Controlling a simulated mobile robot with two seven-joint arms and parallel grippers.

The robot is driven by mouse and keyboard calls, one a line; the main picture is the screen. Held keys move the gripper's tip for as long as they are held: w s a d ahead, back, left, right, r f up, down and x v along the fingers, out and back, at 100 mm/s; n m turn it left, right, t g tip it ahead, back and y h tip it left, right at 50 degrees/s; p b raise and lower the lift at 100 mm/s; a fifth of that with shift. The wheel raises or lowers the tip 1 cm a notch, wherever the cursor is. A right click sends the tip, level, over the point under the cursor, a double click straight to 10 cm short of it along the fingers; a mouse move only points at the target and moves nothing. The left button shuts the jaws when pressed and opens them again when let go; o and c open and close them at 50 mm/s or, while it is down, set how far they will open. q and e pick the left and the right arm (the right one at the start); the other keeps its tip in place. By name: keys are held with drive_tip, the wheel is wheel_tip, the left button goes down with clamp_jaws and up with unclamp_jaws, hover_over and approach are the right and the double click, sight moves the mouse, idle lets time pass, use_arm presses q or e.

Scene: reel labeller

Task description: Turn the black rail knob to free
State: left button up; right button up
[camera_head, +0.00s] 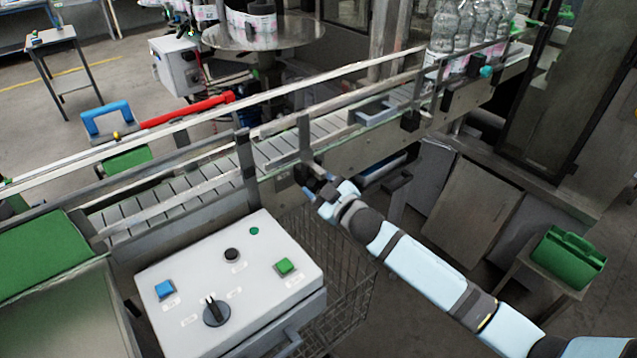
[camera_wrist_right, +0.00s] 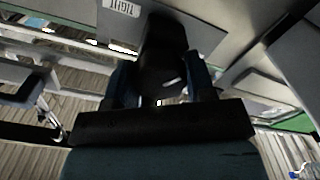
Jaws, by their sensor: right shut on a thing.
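The black rail knob (camera_wrist_right: 163,62) shows in the right wrist view, between the two fingers of my right gripper (camera_wrist_right: 160,88). The fingers are shut on it, one on each side. A small pale mark shows on the knob. In the head view my right gripper (camera_head: 313,178) reaches the near side of the conveyor, below the guide rail posts. There the gripper and wrist hide most of the knob, so its turned position cannot be told. My left gripper is not in view.
The conveyor (camera_head: 215,172) with its guide rails runs diagonally across the head view. A control box (camera_head: 190,272) with buttons and a black selector stands in front, left of my right arm. Clear bottles (camera_head: 442,28) stand at the far right end. A green bin (camera_head: 568,258) sits at right.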

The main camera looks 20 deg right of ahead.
drive_tip(key=n, duration=0.3)
drive_tip(key=shift+n+p, duration=0.3)
drive_tip(key=shift+n, duration=0.1)
drive_tip(key=n, duration=0.3)
drive_tip(key=shift+n, duration=0.3)
drive_tip(key=n+p, duration=0.1)
drive_tip(key=n, duration=0.2)
drive_tip(key=shift+n, duration=0.4)
drive_tip(key=n, duration=0.3)
drive_tip(key=shift+n, duration=0.3)
drive_tip(key=n+p, duration=0.1)
drive_tip(key=n, duration=0.3)
drive_tip(key=shift+r+n, duration=0.15)
drive_tip(key=shift+n, duration=0.15)
drive_tip(key=n+p, duration=0.1)
drive_tip(key=n, duration=0.4)
drive_tip(key=shift+p, duration=0.3)
